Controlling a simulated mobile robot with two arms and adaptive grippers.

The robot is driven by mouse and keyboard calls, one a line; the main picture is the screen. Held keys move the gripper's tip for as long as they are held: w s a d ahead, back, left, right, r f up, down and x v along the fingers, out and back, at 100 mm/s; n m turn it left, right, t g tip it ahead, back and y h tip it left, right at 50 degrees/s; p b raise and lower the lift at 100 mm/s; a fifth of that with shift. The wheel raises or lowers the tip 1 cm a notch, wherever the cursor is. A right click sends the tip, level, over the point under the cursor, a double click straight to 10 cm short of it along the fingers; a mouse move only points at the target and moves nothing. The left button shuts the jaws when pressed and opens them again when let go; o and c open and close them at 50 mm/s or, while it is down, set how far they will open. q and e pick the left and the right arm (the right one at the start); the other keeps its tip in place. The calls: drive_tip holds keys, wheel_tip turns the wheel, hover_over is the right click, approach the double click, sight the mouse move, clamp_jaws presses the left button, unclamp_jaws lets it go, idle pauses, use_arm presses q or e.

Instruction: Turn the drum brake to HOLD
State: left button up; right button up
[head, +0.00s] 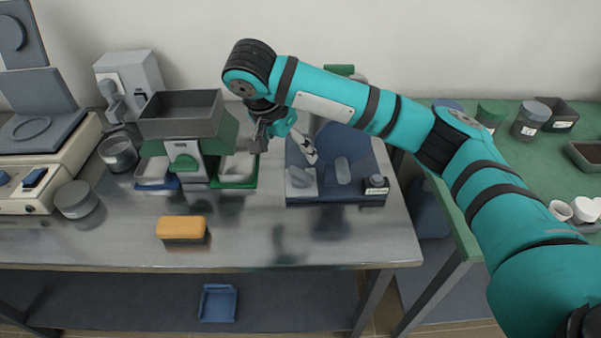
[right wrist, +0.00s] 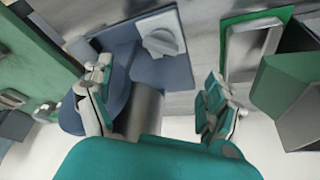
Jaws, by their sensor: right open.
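A dark blue machine base (head: 335,197) stands on the metal bench right of centre. On its front left is a light plate with a grey rotary knob (head: 299,177), which looks like the brake control. The knob (right wrist: 160,42) also shows in the right wrist view, ahead of my fingers and apart from them. Its markings are too small to read. My right gripper (head: 284,148) is open and empty, above and behind the knob. Its two spread fingers also show in the right wrist view (right wrist: 157,76). My left gripper is not in view.
A small dark jar (head: 376,186) sits at the base's right front corner. An orange-topped block (head: 181,228) lies front left. The bench front is mostly clear.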

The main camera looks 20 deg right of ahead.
sight(301, 172)
drive_tip(key=x, duration=1.1)
drive_tip(key=shift+w+d+f, duration=0.1)
drive_tip(key=shift+f, duration=0.25)
drive_tip(key=shift+c, duration=0.3)
drive_tip(key=c, duration=1.1)
